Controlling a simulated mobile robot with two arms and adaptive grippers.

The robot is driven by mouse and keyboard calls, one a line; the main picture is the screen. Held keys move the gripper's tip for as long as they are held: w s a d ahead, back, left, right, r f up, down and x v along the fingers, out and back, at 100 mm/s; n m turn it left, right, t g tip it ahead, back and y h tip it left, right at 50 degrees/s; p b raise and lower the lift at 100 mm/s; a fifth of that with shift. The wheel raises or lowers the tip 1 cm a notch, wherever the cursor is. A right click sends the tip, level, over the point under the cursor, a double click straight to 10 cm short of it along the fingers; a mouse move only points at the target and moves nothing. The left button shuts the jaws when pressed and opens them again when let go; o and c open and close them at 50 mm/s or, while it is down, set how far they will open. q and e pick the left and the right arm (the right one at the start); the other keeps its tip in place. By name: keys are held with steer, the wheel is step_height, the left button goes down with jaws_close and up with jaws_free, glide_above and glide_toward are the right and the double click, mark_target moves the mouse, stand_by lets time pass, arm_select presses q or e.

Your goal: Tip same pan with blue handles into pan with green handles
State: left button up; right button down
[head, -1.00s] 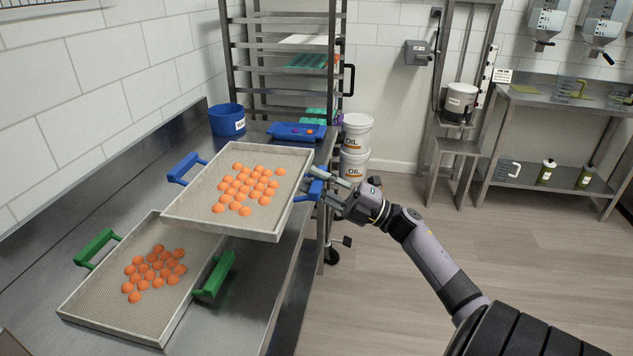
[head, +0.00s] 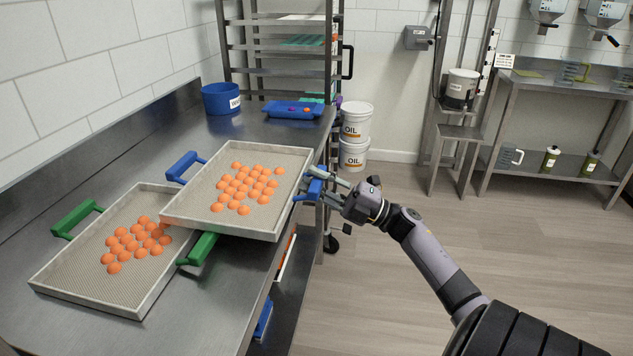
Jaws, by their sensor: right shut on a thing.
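The pan with blue handles (head: 205,222) holds many orange gummies (head: 247,187) gathered in its middle. It looks roughly level, and its near left corner overlaps the pan with green handles in the picture. My right gripper (head: 318,184) is shut on its right blue handle (head: 312,190). Its left blue handle (head: 182,167) is free. The pan with green handles (head: 90,285) lies on the steel table to the left and nearer, with orange gummies (head: 135,242) in it. Its right green handle (head: 199,248) is partly under the blue-handled pan. My left gripper is not in view.
A blue bucket (head: 221,98) and a blue tray (head: 292,110) with small pieces stand at the back of the steel table (head: 60,327). A rack (head: 282,50) and white oil buckets (head: 355,121) stand behind. The tiled wall bounds the left side.

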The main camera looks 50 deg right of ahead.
arm_select(q)
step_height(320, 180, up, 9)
steer(key=p, duration=0.9)
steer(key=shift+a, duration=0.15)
arm_select(e)
steer(key=a+r+n+g, duration=0.2)
steer(key=a+r, duration=0.1)
steer(key=r, duration=0.5)
steer(key=shift+w+r+n+g, duration=0.3)
steer(key=shift+w+r+n, duration=0.05)
steer(key=shift+n, duration=0.05)
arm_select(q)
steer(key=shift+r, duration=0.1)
arm_select(e)
steer(key=shift+a, duration=0.1)
